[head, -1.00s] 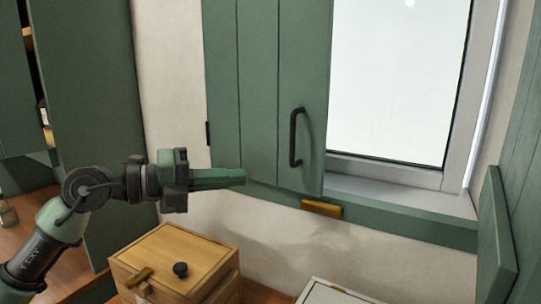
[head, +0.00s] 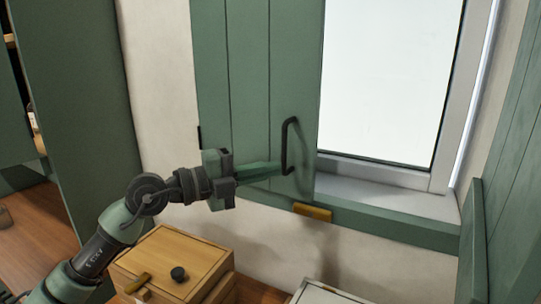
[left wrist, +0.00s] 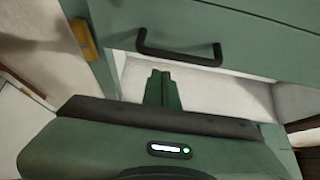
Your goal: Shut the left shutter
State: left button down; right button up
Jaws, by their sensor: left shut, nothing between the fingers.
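The left shutter (head: 248,90) is a green plank panel with a dark bar handle (head: 287,146). It stands over the left side of the window, whose bright pane shows to its right. My left gripper (head: 279,168) is shut and empty, its fingertips close beside the handle in the head view. Whether they touch it I cannot tell. In the left wrist view the shut fingers (left wrist: 161,88) point toward the shutter's edge, below the handle (left wrist: 180,52). My right gripper is not in view.
A brass-coloured block (head: 312,212) sits on the green sill board (head: 385,222). A wooden box (head: 172,262) with a dark knob stands below. A green cabinet panel (head: 75,100) is at left, and another green shutter (head: 505,190) at right.

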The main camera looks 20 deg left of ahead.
aim_at(282, 162)
pick_arm(q)
jog(key=shift+w+f, duration=0.1)
jog(key=shift+w, duration=0.85)
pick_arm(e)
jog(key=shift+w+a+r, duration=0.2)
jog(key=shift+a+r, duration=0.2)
